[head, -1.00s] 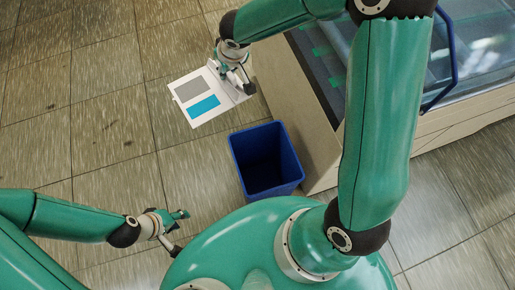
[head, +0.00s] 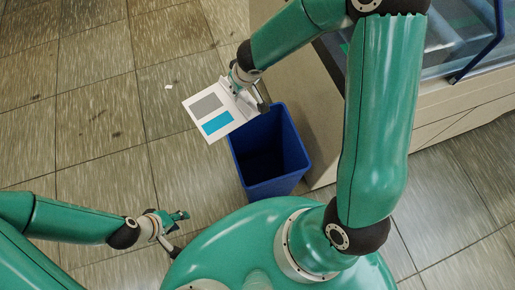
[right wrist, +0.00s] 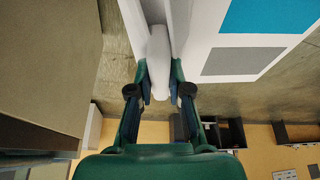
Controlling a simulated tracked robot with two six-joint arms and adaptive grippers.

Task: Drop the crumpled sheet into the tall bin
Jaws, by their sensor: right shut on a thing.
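The sheet (head: 203,121) is white with a grey and a blue rectangle and looks mostly flat with a folded edge. My right gripper (head: 243,92) is shut on that folded edge; the right wrist view shows the white fold between the fingers (right wrist: 160,80) and the printed face (right wrist: 205,35) to the right. The tall blue bin (head: 277,187) stands upright on the floor, with its dark inside visible. In the head view, the sheet and right gripper overlap the bin's far left rim. My left gripper (head: 179,229) is open and empty, left of the bin.
A large beige machine (head: 300,110) with a glass cover stands right of the bin, close beside it. A small white scrap (head: 168,86) lies on the tiled floor. The floor at the left is otherwise clear.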

